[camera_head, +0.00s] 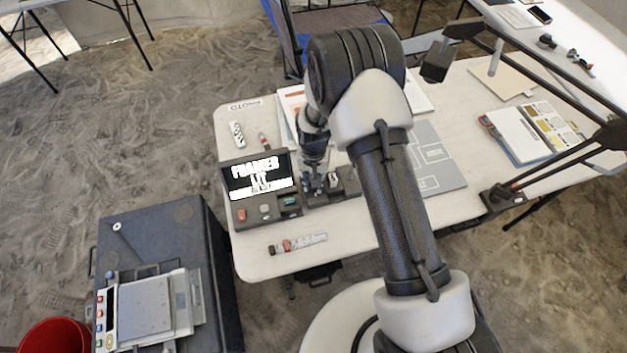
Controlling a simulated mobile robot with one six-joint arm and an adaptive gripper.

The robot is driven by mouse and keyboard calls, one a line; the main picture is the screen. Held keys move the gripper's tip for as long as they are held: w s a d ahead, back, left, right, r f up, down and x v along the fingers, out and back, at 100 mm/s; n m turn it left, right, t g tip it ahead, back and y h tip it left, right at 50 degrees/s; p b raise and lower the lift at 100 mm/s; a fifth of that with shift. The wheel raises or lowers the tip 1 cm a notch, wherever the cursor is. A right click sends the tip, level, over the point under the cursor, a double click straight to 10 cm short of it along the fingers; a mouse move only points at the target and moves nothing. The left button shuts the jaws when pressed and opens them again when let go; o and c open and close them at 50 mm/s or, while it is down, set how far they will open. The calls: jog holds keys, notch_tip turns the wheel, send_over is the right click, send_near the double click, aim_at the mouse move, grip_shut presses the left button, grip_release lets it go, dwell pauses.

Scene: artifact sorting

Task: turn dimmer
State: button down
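Below the screen are a red button (241,215), a pale grey button (265,211) and a green part (290,201). A darker low block (345,181) adjoins the box on its right, with a small pale piece (333,179) on top. My gripper (317,187) points down at the left part of this block. Its fingers are small and dark here, and whether they touch a knob is unclear. I cannot make out the dimmer itself; the gripper may hide it.
A marker-like stick (298,243) lies in front of the box. A scale marker (237,134) lies behind it. A grey mat (436,160) and a lamp base (502,197) are to the right. A dark case with a scale (146,307) stands lower left.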

jog(key=c, duration=1.4)
grip_release()
jog(key=shift+o, duration=0.2)
notch_tip(320, 180, up, 12)
